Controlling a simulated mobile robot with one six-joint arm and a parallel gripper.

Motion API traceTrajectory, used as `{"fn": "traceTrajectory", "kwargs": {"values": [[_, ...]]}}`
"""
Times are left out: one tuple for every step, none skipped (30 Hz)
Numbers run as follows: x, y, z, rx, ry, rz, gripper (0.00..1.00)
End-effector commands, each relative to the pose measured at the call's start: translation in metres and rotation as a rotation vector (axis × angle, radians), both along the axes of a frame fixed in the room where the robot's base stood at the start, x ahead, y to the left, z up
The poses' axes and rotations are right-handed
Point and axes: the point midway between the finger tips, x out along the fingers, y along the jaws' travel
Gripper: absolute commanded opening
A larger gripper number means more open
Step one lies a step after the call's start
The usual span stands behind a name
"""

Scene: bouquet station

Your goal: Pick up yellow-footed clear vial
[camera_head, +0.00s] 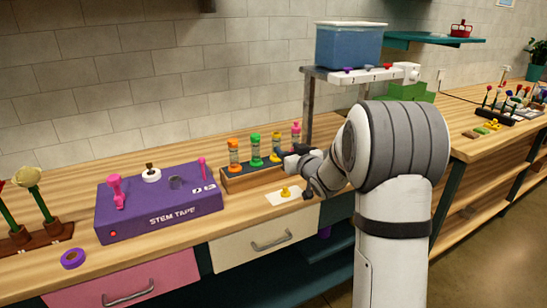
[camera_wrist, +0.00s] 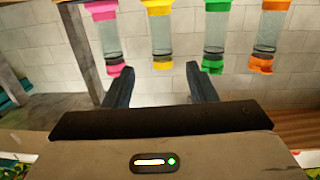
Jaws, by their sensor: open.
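The yellow-footed clear vial (camera_head: 276,146) stands upright in a dark-topped wooden rack (camera_head: 238,182), between a green and a pink vial. In the wrist view, which looks inverted, the clear vial (camera_wrist: 161,36) has yellow ends and hangs in line with the gap between my fingers. My gripper (camera_wrist: 158,69) is open and empty, with a dark finger on each side of the gap. In the head view my gripper (camera_head: 296,172) is at the rack's right end, close to the vials. The exact distance to the vial is unclear.
Orange (camera_head: 234,155), green (camera_head: 255,150) and pink (camera_head: 296,133) vials share the rack. A small yellow piece (camera_head: 286,192) lies on a white card in front. A purple stem tape box (camera_head: 160,205) is left, and a shelf holding a blue tub (camera_head: 350,47) is behind.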

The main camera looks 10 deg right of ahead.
Motion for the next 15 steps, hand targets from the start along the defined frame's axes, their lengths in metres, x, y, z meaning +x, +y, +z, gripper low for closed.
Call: {"fn": "traceTrajectory", "kwargs": {"values": [[0.005,0.001,-0.005,0.011,-0.022,0.02,0.52],[0.006,0.002,-0.005,0.018,-0.034,0.031,0.52],[0.008,0.003,-0.006,0.022,-0.045,0.042,0.52],[0.01,0.004,-0.006,0.027,-0.052,0.048,0.52],[0.012,0.005,-0.005,0.028,-0.057,0.052,0.52],[0.016,0.007,-0.005,0.03,-0.06,0.056,0.52],[0.019,0.008,-0.005,0.031,-0.061,0.057,0.52],[0.022,0.009,-0.005,0.031,-0.061,0.057,0.52],[0.026,0.01,-0.004,0.032,-0.061,0.057,0.52],[0.029,0.011,-0.004,0.032,-0.061,0.057,0.52],[0.033,0.012,-0.004,0.032,-0.062,0.056,0.52],[0.037,0.013,-0.004,0.032,-0.061,0.056,0.52],[0.04,0.014,-0.005,0.031,-0.06,0.056,0.52],[0.044,0.014,-0.004,0.031,-0.06,0.056,0.52],[0.05,0.016,-0.004,0.031,-0.059,0.056,0.52]]}}
